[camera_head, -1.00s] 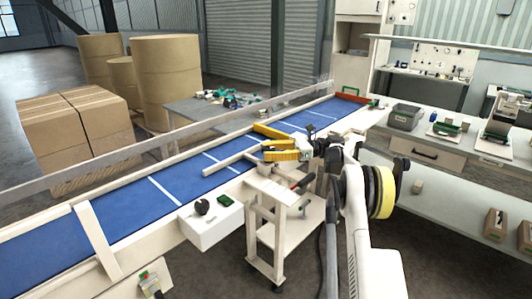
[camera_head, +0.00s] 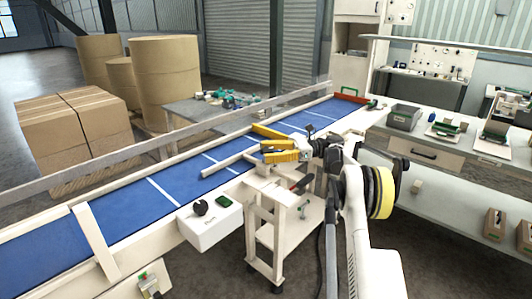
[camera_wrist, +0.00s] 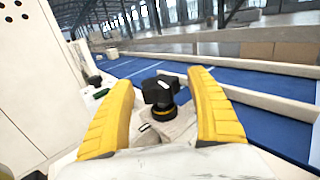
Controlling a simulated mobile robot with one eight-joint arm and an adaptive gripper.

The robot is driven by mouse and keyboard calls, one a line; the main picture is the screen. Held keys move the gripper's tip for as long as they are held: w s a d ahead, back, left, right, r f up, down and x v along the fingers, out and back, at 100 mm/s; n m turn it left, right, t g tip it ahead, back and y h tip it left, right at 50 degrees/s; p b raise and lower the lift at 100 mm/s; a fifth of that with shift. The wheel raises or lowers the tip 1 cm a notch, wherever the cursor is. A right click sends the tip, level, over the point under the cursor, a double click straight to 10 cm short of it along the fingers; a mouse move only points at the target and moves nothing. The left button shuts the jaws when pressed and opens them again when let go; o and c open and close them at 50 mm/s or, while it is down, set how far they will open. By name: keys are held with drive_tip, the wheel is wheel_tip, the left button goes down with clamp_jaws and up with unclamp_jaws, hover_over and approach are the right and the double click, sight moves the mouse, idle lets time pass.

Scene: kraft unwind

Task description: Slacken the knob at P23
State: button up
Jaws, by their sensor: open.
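A black knob (camera_wrist: 160,92) with a round collar stands on a pale bracket in the wrist view. Its label is too small to read, so I cannot tell whether it is P23. My gripper (camera_wrist: 160,80) is open, with one yellow finger on each side of the knob and a visible gap to each. In the head view my gripper (camera_head: 259,143) reaches over the near rail of the conveyor; the knob between the fingers is hard to make out there. Another dark knob (camera_head: 200,207) sits on a white box (camera_head: 210,235) further left, beside a small green part (camera_head: 222,201).
The blue conveyor belt (camera_head: 130,205) runs behind, with pale guide bars close to my fingers. A white trolley (camera_head: 287,240) stands below my wrist. A workbench (camera_head: 450,155) with trays is at the right. A tall pale panel (camera_wrist: 35,70) is close at left in the wrist view.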

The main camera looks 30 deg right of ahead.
drive_tip(key=v, duration=1.2)
drive_tip(key=shift+c, duration=0.2)
